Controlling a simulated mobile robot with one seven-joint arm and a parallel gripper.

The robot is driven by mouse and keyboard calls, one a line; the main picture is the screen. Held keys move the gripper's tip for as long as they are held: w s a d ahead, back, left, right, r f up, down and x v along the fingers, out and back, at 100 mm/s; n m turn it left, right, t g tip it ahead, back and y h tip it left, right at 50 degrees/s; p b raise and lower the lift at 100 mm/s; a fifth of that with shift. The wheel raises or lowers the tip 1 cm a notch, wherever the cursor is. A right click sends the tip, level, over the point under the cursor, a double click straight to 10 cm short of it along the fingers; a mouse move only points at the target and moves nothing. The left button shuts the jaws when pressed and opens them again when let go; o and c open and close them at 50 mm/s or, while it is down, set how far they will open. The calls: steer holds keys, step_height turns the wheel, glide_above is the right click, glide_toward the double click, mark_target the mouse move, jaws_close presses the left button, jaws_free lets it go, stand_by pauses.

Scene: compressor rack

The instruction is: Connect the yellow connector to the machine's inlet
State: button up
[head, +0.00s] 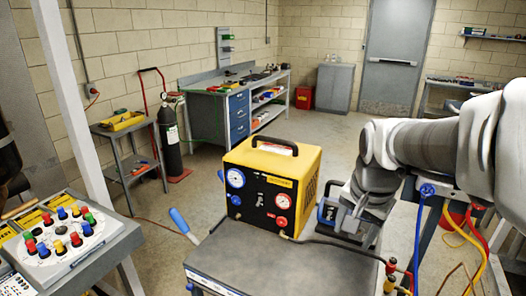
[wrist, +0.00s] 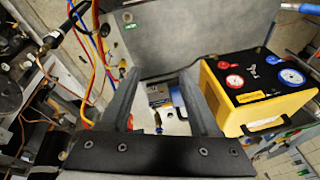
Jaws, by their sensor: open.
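The machine (head: 300,172) is a yellow box with a black front, a blue gauge, a red gauge and small blue and red fittings low on the front. It also shows at the right of the wrist view (wrist: 262,128). I cannot tell which fitting is the inlet. A small yellow connector (head: 389,285) shows at the lower right of the head view, below red-topped fittings (head: 391,266). My gripper (wrist: 158,80) is open, with nothing held between its fingers. In the head view it is right of the machine, mostly hidden by my arm.
A small device with a blue handle (wrist: 160,95) shows beyond my fingers. Blue, yellow and red hoses (head: 419,235) hang at the right. A black hose runs along the grey cart top (head: 270,265). A button panel (head: 65,240) stands left; open floor lies behind.

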steer(key=w+d+f+m+g+p, duration=0.1)
steer(key=w+d+f+m, duration=0.25)
steer(key=d, duration=0.25)
steer(key=w+d+f+m+g+p, duration=0.1)
steer(key=w+d+f+m, duration=0.2)
steer(key=d+f+m, duration=0.15)
steer(key=m+g+y+p, duration=0.1)
steer(key=m, duration=0.6)
glide_toward(392, 277)
step_height(392, 277, down, 11)
steer(key=b, duration=0.8)
steer(key=shift+w+f, duration=0.1)
steer(key=shift+f, duration=0.05)
jaws_close()
